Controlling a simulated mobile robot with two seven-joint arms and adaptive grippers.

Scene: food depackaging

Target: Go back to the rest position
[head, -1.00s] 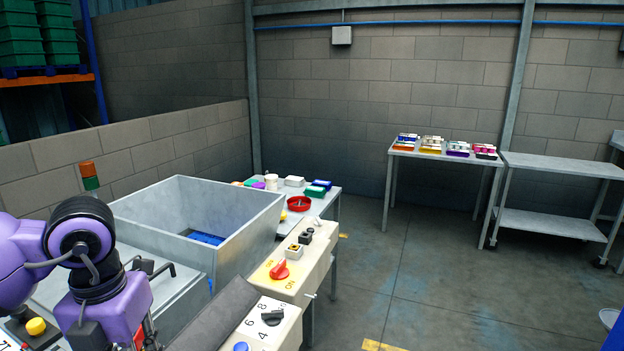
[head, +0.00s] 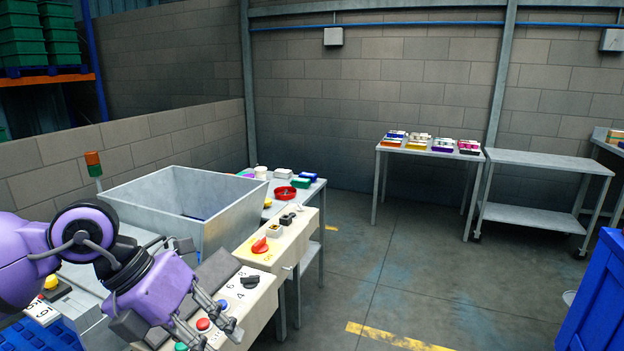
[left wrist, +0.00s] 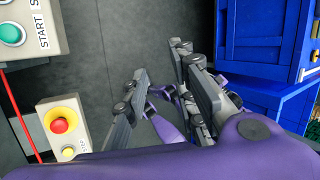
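My left gripper (head: 216,336) is in the lower left of the head view, on the purple arm coming in from the left. Its fingers are apart with nothing between them. It appears in front of the control panel (head: 257,304), which has red and green buttons and a black dial. In the left wrist view the fingers of my left gripper (left wrist: 160,62) are spread, with grey floor behind the gap. My right gripper is not in view.
A metal hopper (head: 160,215) stands behind the panel. A blue cabinet (head: 596,300) is at the right edge and shows in the left wrist view (left wrist: 262,45). A table of colourful packages (head: 400,149) and an empty metal cart (head: 545,160) stand behind. The middle floor is clear.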

